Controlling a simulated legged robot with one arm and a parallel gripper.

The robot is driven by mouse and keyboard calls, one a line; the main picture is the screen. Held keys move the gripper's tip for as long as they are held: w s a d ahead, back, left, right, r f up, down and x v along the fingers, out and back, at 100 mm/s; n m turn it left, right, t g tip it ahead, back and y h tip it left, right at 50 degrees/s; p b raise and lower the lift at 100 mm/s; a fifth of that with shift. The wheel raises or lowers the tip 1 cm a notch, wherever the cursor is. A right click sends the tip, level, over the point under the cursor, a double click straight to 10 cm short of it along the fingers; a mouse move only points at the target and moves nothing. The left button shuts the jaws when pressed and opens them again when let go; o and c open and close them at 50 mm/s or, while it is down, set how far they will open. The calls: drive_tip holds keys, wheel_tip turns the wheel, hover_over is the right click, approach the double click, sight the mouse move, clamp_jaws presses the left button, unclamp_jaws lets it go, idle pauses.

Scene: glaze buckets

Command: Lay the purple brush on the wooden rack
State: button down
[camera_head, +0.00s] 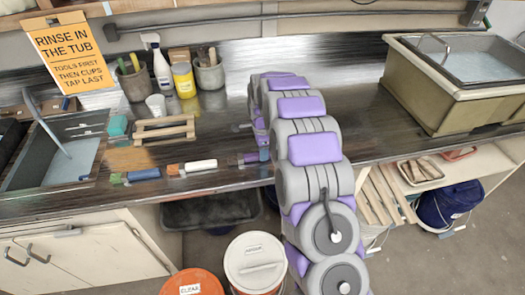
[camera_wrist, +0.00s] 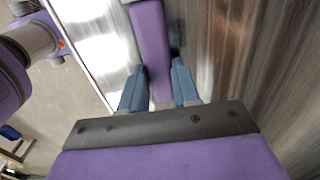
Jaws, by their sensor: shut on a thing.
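The purple brush (camera_head: 243,159) is at the counter's front edge, left of my arm in the head view. In the wrist view its flat purple handle (camera_wrist: 151,40) runs between the two blue fingers of my gripper (camera_wrist: 158,75), which is shut on it. In the head view my gripper (camera_head: 264,156) is mostly hidden behind my arm. I cannot tell whether the brush touches the counter. The wooden rack (camera_head: 165,129), a low slatted frame, stands empty on the counter, left of and behind the brush.
A white-handled brush (camera_head: 197,165) and a green-and-blue brush (camera_head: 136,177) lie along the front edge. A white cup (camera_head: 156,105), a yellow bottle (camera_head: 184,80) and tool pots stand behind the rack. A sink (camera_head: 60,150) is at left, a tub (camera_head: 455,85) at right. Lidded buckets stand below.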

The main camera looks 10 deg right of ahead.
drive_tip(key=c, duration=0.8)
unclamp_jaws()
drive_tip(key=shift+f, duration=0.1)
drive_tip(key=shift+f+b, duration=0.1)
drive_tip(key=shift+b, duration=0.4)
